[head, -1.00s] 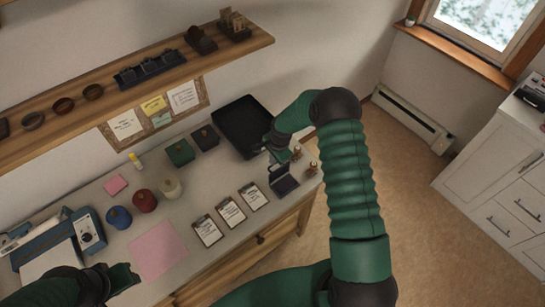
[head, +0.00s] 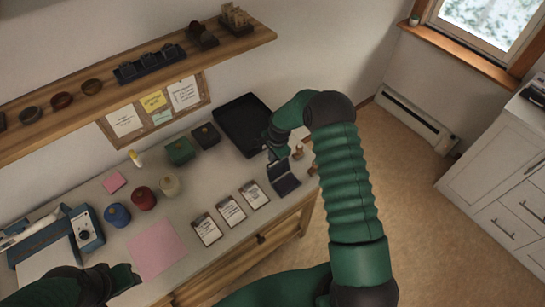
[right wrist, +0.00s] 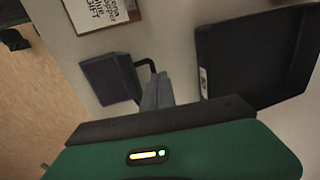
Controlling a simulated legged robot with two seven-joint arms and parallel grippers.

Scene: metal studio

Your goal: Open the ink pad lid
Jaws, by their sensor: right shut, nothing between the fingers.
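The ink pad (head: 287,186) lies near the right end of the desk, its dark pad face showing. Its lid (head: 275,170) stands open on the far side, tilted back. In the right wrist view the ink pad (right wrist: 100,82) is left of my fingers. My right gripper (head: 276,152) is shut and empty, just beyond the lid; whether it touches the lid I cannot tell. In the right wrist view its fingers (right wrist: 156,92) point between the ink pad and a black tray. My left gripper (head: 126,276) is at the lower left, away from the pad; its jaw opening is unclear.
The black tray (head: 238,128) lies behind my right gripper. Small wooden stamps (head: 312,169) stand right of the pad. Several cards (head: 231,211) lie to its left. Ink jars (head: 144,198) and a pink sheet (head: 157,248) are farther left. A shelf (head: 120,88) hangs above.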

